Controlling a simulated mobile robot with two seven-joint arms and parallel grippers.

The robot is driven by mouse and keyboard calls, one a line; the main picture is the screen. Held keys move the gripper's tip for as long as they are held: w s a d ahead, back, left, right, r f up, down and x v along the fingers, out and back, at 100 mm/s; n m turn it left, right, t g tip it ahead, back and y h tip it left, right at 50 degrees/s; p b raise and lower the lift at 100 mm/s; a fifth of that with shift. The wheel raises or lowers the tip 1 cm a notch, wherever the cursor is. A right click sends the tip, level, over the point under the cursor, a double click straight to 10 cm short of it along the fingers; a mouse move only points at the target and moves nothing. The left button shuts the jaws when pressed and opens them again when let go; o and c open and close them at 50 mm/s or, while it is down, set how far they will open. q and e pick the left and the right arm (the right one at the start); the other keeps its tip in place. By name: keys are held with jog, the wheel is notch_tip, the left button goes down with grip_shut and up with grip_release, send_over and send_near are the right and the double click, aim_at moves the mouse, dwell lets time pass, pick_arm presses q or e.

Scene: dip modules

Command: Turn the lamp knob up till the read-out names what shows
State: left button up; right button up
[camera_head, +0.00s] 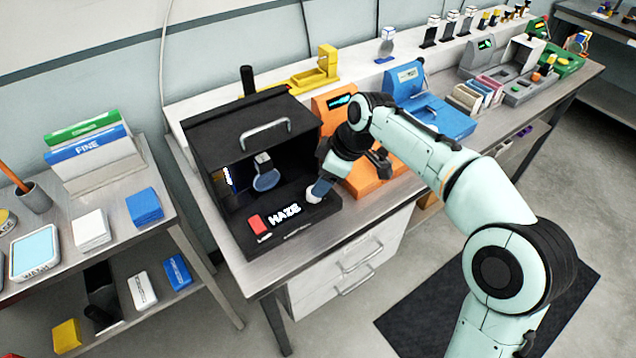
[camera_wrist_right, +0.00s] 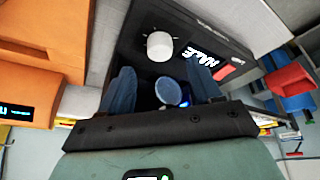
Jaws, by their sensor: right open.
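The black lamp box (camera_head: 235,140) stands at the near end of the bench. Its front panel carries a white lamp knob (camera_head: 313,195), a lit read-out (camera_head: 285,213) that reads HAZE, and a red switch (camera_head: 257,224). Inside the box is a stand with a round blue disc (camera_head: 266,180). My right gripper (camera_head: 321,187) is at the knob's side of the panel. In the right wrist view its two blue fingers are open (camera_wrist_right: 162,68), with the white knob (camera_wrist_right: 159,46) just beyond the tips. I cannot tell whether they touch it. My left gripper is out of view.
An orange device (camera_head: 375,172) stands right beside the box, partly behind my right arm. A blue device (camera_head: 440,115) is further along the bench. A side table (camera_head: 85,235) with blocks and binders is at left. Drawers (camera_head: 350,260) sit under the bench.

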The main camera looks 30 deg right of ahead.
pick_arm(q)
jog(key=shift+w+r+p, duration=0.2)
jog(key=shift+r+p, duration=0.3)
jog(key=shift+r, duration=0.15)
pick_arm(e)
jog(key=v, duration=0.8)
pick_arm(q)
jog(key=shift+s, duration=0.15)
pick_arm(e)
jog(key=shift+f, duration=0.1)
